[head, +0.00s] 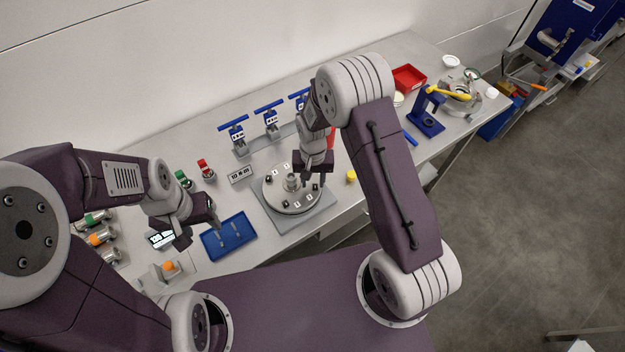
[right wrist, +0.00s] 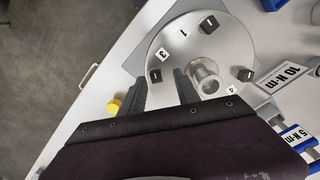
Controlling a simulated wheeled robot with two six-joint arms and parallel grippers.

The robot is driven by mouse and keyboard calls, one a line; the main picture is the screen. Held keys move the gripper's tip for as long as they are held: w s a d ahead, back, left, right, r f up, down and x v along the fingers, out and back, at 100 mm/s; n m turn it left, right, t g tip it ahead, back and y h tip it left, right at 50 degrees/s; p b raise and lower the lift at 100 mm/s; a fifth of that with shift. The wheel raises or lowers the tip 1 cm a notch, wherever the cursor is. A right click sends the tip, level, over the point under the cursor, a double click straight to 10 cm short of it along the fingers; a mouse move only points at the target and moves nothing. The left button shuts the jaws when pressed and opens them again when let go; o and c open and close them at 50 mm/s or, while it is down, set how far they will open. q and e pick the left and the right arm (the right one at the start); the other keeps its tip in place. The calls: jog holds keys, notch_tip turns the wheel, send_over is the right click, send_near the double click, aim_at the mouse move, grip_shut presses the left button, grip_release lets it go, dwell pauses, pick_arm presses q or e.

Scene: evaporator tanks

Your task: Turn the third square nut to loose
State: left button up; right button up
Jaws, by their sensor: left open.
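A round grey plate (head: 283,204) with small black square nuts and number labels lies on a square base. It also shows in the right wrist view (right wrist: 206,50). In that view a black square nut (right wrist: 155,75) beside the label "3" (right wrist: 162,55) lies in the gap between my right fingertips, a little beyond them. My right gripper (head: 315,178) is over the plate's right side; its fingers show apart in the right wrist view (right wrist: 160,82). I cannot tell if they touch the nut. My left gripper (head: 199,230) is open and empty beside the blue tray.
A metal post (right wrist: 206,77) rises from the plate's middle, close to one right finger. The blue tray (head: 230,254) holds small parts. Blue-handled stands (head: 269,122) and a "10 N·m" label (right wrist: 282,78) are behind the plate. A yellow knob (head: 351,176) is to its right.

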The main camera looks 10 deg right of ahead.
jog(key=shift+w+f, duration=0.1)
jog(key=shift+f, duration=0.45)
jog(key=shift+d+f, duration=0.2)
jog(key=shift+f, duration=0.1)
jog(key=shift+s+d+f, duration=0.1)
jog(key=shift+s+d, duration=0.1)
jog(key=shift+d, duration=0.25)
jog(key=shift+w+a, duration=0.1)
jog(key=shift+a, duration=0.25)
grip_shut()
pick_arm(q)
jog(key=shift+d+r, duration=0.35)
jog(key=shift+d, duration=0.15)
pick_arm(e)
jog(key=shift+d, duration=0.1)
pick_arm(q)
jog(key=shift+s, duration=0.1)
